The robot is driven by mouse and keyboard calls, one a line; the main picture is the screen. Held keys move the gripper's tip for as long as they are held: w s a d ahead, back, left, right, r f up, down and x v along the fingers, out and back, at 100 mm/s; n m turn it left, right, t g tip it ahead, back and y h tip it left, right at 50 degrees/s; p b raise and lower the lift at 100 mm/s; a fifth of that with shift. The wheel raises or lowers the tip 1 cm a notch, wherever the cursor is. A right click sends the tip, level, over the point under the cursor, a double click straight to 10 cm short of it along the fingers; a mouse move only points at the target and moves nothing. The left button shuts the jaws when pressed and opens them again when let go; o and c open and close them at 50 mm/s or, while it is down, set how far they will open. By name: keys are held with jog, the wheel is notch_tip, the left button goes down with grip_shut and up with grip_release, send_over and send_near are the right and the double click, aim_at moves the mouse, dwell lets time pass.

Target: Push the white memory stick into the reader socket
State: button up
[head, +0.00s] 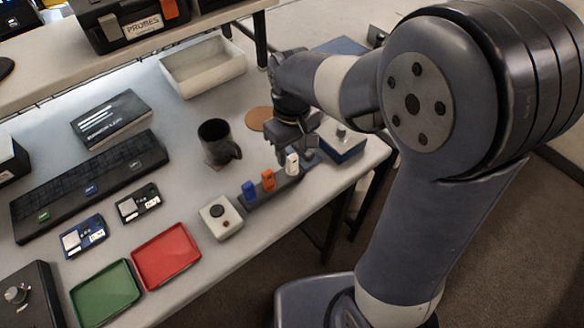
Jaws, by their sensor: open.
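The white memory stick (292,164) stands upright at the right end of a dark rack (262,197), near the table's front edge. An orange stick (268,180) and a blue stick (248,190) stand to its left in the same rack. My gripper (296,156) points down at the white stick, with its open fingers close around or just behind it. I cannot tell whether they touch it. A long black unit (65,200) at the left carries small green, blue and white marks. I cannot make out which thing holds the reader socket.
A dark mug (215,142) stands behind the rack. A white button box (220,216) is left of the rack, and a blue box with a knob (341,143) is right of my gripper. Red (165,255) and green (104,293) trays lie at the front left. A beige bin (202,66) stands behind.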

aim_at(292, 156)
notch_tip(292, 156, down, 4)
jog(key=shift+f+b, duration=0.15)
jog(key=shift+b, duration=0.85)
dwell(0.6)
grip_shut()
jog(key=shift+r+p, duration=0.2)
jog(key=shift+p, duration=0.15)
jog(key=shift+r+p, duration=2.5)
jog(key=shift+r, duration=0.4)
